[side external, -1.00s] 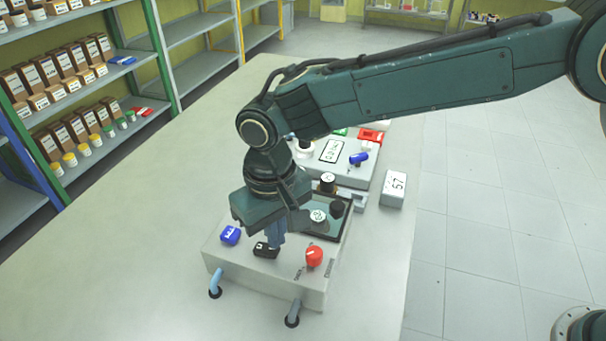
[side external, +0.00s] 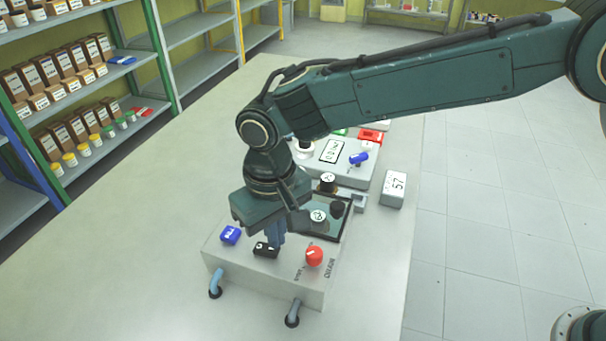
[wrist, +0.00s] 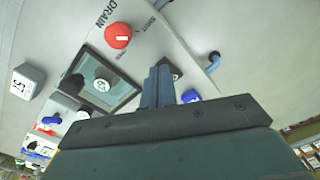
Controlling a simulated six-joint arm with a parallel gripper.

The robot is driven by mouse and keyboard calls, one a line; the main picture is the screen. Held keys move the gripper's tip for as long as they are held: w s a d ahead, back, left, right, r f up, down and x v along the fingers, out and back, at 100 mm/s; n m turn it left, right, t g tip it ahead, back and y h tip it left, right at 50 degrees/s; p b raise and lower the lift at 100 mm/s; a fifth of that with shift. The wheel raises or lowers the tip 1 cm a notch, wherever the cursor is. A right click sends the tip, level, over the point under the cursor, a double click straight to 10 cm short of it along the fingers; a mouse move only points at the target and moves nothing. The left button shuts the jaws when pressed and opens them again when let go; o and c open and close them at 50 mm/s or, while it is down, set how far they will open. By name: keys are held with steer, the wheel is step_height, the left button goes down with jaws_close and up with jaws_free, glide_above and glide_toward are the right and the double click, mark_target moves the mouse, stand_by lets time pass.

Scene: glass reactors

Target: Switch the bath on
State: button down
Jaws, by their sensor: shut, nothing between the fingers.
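The bath is a pale grey box (side external: 222,252) with a dark sunken basin (side external: 325,231), also seen in the wrist view (wrist: 118,88). On its top are a small black rocker switch (side external: 264,251), a blue switch (side external: 230,235) and a red drain knob (side external: 314,256). My gripper (side external: 274,243) points down with its fingers together and empty, at the black switch. In the wrist view the fingers (wrist: 158,85) partly hide the black switch (wrist: 176,72). I cannot tell whether the tips touch it or which way it is tilted.
Behind the bath stands another grey unit (side external: 345,172) with a display, blue lever and red part. A small block marked 57 (side external: 394,188) sits to its right. Hoses (side external: 293,312) leave the bath's front. The table's left side is clear.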

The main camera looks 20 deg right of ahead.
steer(key=shift+f, duration=1.05)
stand_by(0.6)
steer(key=shift+r, duration=3.45)
steer(key=shift+r, duration=0.1)
